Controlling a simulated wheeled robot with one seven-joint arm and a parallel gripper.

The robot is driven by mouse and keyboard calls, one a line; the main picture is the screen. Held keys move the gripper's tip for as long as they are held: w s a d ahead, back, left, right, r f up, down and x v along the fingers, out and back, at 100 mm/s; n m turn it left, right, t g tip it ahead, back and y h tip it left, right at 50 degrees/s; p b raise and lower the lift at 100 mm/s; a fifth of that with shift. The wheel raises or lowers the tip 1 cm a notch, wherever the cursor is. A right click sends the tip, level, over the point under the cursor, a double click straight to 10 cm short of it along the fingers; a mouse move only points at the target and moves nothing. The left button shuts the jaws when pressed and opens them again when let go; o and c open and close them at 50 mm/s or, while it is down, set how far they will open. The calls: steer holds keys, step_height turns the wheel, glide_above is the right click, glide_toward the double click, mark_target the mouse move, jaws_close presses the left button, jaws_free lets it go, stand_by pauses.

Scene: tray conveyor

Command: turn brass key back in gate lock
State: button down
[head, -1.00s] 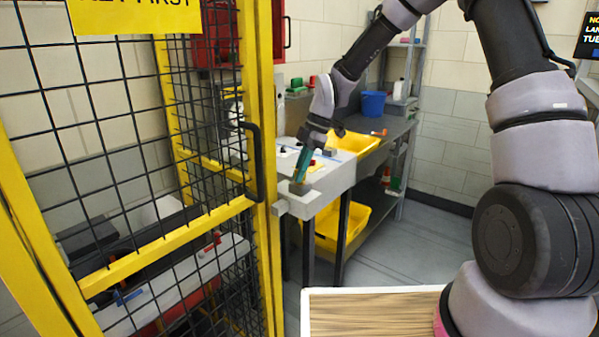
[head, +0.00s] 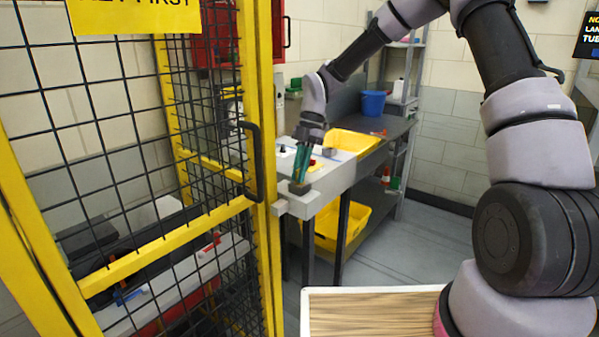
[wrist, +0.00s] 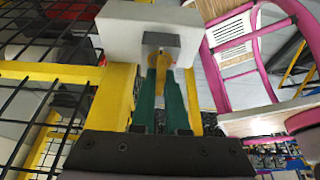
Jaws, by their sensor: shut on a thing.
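The gate lock is a pale grey block (head: 297,205) on the yellow gate post in the head view. It also shows at the top of the wrist view (wrist: 120,33), with a darker plate on its face. The brass key (wrist: 161,72) shows as a yellow piece in front of that plate, between the teal fingers. My gripper (head: 299,181) is at the lock, its fingers pointing down to it, and is shut on the key. The key's tip and its exact turn angle are hidden.
The yellow gate (head: 264,150) with black mesh and a dark handle stands at left, close beside my gripper. Behind the lock is a bench with a yellow tray (head: 352,142) and a blue bucket (head: 373,103). A wood-topped surface (head: 375,312) lies in front.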

steer(key=c, duration=0.8)
jaws_free()
steer(key=shift+s+d+f, duration=0.15)
steer(key=shift+d+f, duration=0.05)
steer(key=shift+c, duration=0.2)
steer(key=shift+w+r, duration=0.15)
steer(key=shift+w, duration=0.05)
steer(key=v, duration=1)
steer(key=s+d+r+m+t+h, duration=0.1)
steer(key=s+d+r+m+t, duration=0.25)
steer(key=d+r+m, duration=0.35)
steer(key=s+d+r+m+t, duration=0.3)
steer(key=s+d+r+m, duration=0.2)
steer(key=m, duration=0.7)
steer(key=s+d+r+m+t, duration=0.4)
steer(key=s+d+m, duration=0.6)
steer(key=s+m, duration=0.3)
steer(key=shift+s+d+r+m, duration=0.15)
steer(key=shift+s+r+m, duration=0.15)
steer(key=shift+s+r, duration=0.25)
